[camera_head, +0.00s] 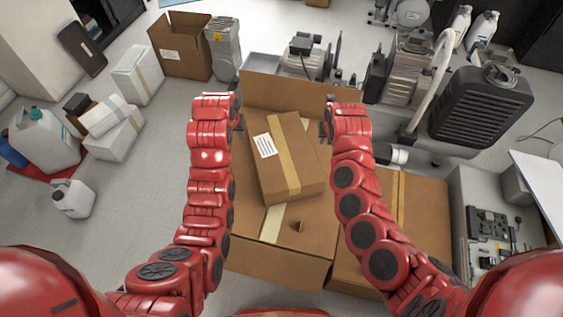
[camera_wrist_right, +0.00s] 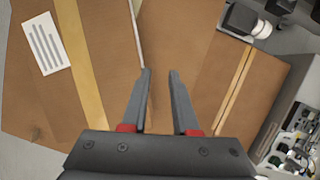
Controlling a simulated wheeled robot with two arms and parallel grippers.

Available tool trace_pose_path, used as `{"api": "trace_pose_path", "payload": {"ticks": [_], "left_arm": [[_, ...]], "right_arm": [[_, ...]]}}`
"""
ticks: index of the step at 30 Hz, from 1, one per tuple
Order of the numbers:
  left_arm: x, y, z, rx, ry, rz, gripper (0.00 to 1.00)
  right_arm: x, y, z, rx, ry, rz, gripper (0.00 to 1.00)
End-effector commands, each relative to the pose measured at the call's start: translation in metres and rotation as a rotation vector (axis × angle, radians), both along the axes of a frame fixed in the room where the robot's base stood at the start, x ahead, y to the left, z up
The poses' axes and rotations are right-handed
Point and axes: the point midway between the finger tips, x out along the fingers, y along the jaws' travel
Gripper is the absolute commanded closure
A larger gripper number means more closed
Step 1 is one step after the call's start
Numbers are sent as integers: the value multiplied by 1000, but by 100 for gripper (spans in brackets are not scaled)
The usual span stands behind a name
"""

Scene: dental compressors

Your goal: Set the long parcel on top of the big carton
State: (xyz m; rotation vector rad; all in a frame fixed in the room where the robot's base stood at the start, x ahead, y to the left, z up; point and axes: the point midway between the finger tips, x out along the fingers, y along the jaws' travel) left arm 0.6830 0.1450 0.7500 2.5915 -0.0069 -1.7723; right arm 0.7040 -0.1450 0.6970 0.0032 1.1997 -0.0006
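The long parcel (camera_head: 301,143), brown with a tape strip and a white label, lies slightly turned on the top of the big carton (camera_head: 250,258). The right wrist view shows the parcel (camera_wrist_right: 108,62) left of the fingers. My right gripper (camera_head: 325,128) is beside the parcel's far right corner; its fingers (camera_wrist_right: 160,72) are apart with nothing visibly clamped between them. My left gripper (camera_head: 241,122) is left of the parcel's far left corner, apart from it. Its small visible fingertips do not show whether it is open. The parcel's underside is hidden.
A brown panel (camera_head: 288,94) stands up behind the parcel. Another taped carton (camera_head: 424,205) is at the right. Compressor equipment (camera_head: 481,105) stands at the back right. White boxes (camera_head: 138,72) and a jug (camera_head: 73,198) stand on the left floor.

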Motion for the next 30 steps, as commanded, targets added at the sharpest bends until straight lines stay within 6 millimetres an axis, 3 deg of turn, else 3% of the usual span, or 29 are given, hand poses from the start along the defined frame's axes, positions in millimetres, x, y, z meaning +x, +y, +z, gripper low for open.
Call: {"api": "trace_pose_path", "payload": {"ticks": [4,10,30], "left_arm": [[0,0,0,0,0,0,72],[0,0,0,0,0,0,72],[0,0,0,0,-1,0,72]], "right_arm": [[-11,2,29,6,-2,-3,72],[-17,0,48,-2,-4,0,72],[-21,0,53,-2,0,2,72]]}}
